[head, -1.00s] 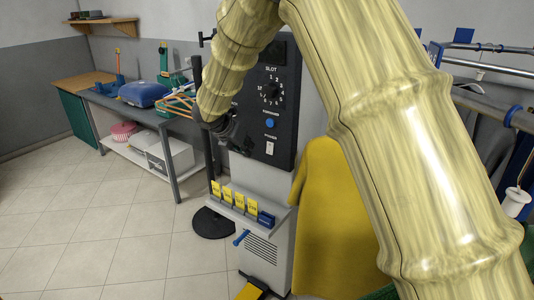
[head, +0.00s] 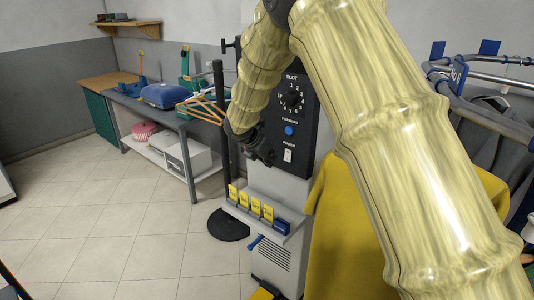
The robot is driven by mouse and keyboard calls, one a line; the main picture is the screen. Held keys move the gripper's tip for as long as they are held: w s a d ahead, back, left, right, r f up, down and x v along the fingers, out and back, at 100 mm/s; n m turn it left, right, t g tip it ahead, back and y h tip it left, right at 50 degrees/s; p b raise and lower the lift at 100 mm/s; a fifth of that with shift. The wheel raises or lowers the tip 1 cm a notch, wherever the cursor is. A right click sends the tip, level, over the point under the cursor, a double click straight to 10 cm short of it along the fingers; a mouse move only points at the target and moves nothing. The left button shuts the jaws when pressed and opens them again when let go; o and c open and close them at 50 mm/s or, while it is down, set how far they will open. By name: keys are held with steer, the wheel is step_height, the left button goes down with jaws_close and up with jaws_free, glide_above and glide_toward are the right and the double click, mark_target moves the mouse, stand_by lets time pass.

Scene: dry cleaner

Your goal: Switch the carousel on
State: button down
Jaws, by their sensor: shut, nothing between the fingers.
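The dark control panel (head: 308,112) stands on a grey cabinet in the head view. It carries a slot dial (head: 292,99) with numbers around it, a round blue button (head: 289,131), and a white power rocker switch (head: 288,155) at the bottom. My gripper (head: 268,160) is shut and empty. Its tip is just left of the power switch in the picture; I cannot tell whether it touches the panel. My arm hides the panel's upper left. The switch's position is too small to read.
A ledge with yellow tags (head: 251,204) juts out below the panel. A table (head: 190,130) with hangers stands at left. A black stand base (head: 228,224) is on the floor; open tiles lie left.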

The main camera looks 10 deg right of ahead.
mark_target(288, 156)
steer(key=w+d+f+p, duration=0.1)
steer(key=d, duration=0.1)
steer(key=w+d+f+p, duration=0.1)
steer(key=w+f, duration=0.1)
steer(key=w+d+f+p, duration=0.1)
steer(key=d+p, duration=0.1)
steer(key=shift+w+d+f, duration=0.25)
steer(key=shift+d+f, duration=0.05)
steer(key=shift+f, duration=0.05)
steer(key=shift+d+f+b, duration=0.15)
steer(key=shift+b, duration=0.25)
